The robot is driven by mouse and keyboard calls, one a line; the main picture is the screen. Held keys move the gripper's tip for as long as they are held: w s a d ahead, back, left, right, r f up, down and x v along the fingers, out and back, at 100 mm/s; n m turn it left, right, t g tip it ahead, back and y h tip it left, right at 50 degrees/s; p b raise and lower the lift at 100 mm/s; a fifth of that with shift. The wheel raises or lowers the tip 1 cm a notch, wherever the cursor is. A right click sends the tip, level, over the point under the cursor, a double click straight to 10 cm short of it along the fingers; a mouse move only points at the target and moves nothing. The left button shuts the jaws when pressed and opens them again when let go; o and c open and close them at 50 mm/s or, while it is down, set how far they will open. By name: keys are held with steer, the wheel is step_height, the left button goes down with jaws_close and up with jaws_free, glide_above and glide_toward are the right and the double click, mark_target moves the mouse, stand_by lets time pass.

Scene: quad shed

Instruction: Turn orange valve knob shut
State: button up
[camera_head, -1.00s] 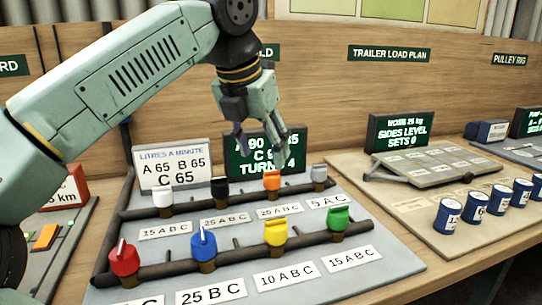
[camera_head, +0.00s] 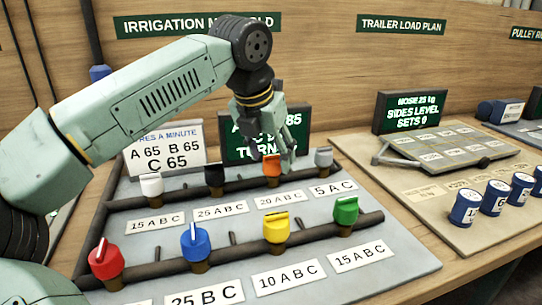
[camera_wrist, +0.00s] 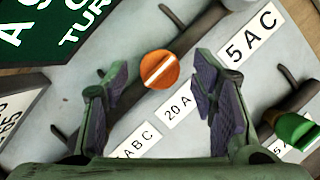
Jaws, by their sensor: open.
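The orange valve knob (camera_head: 272,167) sits on the rear pipe of the grey manifold board, third from the left in its row. In the wrist view the orange knob (camera_wrist: 160,69) shows from above, with a pale line across its top. My gripper (camera_head: 273,163) is just above and around the knob in the head view, partly covering it. In the wrist view my gripper's two fingers (camera_wrist: 160,90) are spread wide with nothing between the pads; the knob appears beyond and between them, apparently untouched.
The rear row also has white (camera_head: 151,185), black (camera_head: 215,175) and grey (camera_head: 323,158) knobs. Red (camera_head: 105,260), blue (camera_head: 195,243), yellow (camera_head: 277,228) and green (camera_head: 346,210) knobs stand in front. A green sign (camera_head: 238,150) stands close behind the gripper.

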steer(key=shift+w+d+f, duration=0.1)
steer(key=shift+w+f, duration=0.1)
steer(key=shift+f, duration=0.3)
steer(key=shift+c, duration=0.2)
steer(key=c, duration=1.1)
